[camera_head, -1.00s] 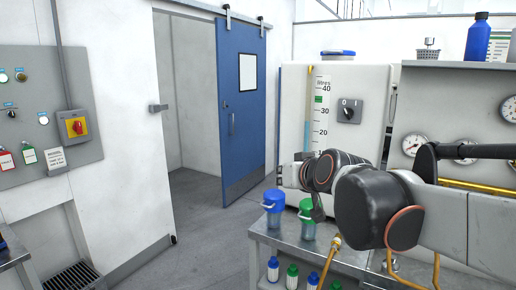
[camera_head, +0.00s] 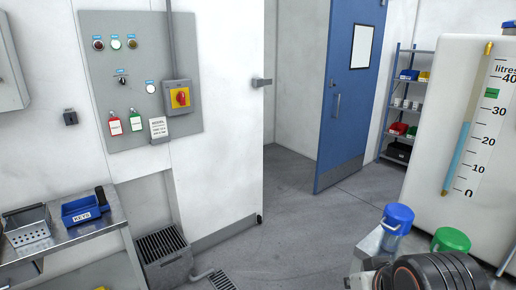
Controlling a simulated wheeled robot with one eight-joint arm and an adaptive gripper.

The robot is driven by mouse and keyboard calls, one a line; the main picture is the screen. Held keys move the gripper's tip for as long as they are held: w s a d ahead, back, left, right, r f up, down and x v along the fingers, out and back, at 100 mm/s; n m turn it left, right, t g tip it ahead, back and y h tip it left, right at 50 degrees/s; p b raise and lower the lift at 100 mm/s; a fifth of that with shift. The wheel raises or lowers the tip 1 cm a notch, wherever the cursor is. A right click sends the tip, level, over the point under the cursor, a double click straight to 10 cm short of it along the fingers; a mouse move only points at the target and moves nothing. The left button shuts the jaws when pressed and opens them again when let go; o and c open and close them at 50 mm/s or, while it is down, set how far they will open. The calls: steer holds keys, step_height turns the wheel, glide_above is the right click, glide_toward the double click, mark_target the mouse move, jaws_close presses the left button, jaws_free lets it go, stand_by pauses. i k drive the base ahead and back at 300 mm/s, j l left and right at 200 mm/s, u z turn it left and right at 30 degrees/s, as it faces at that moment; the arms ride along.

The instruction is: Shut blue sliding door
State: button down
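A small grey catch (camera_head: 261,82) sticks out from the doorway's left edge. Part of my arm shows at the bottom right, low in front of the bench; no gripper fingers can be made out there.
A control panel (camera_head: 130,75) with a red switch hangs left of the doorway. Below it are a metal bench (camera_head: 75,238) with a blue tray (camera_head: 85,210) and a floor drain. Blue-lidded and green-lidded containers (camera_head: 397,218) stand at right. Grey floor (camera_head: 290,225) before the doorway is clear.

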mark_target(356, 30)
steer(key=i+j+u, duration=0.2)
steer(key=i+u, duration=0.15)
steer(key=i, duration=0.4)
steer(key=i+u, duration=0.35)
steer(key=i, duration=0.35)
steer(key=i+l+z, duration=0.2)
steer(key=i+z, duration=0.6)
steer(key=i, duration=0.25)
steer(key=i+j+z, duration=0.1)
steer(key=i+z, duration=0.3)
steer(key=i+j+z, duration=0.45)
steer(key=i, duration=0.15)
steer(key=i+l+z, duration=0.4)
steer(key=i, duration=0.65)
steer(key=i+j+z, duration=0.15)
steer(key=i+z, duration=0.25)
steer(key=i, duration=0.65)
steer(key=i+l+u, duration=0.25)
steer(key=i+u, duration=0.15)
steer(key=i, duration=0.25)
steer(key=i+l+u, duration=0.35)
steer(key=i, duration=0.3)
steer(key=i+l+u, duration=0.4)
steer(key=i+l, duration=0.15)
steer(key=l, duration=0.1)
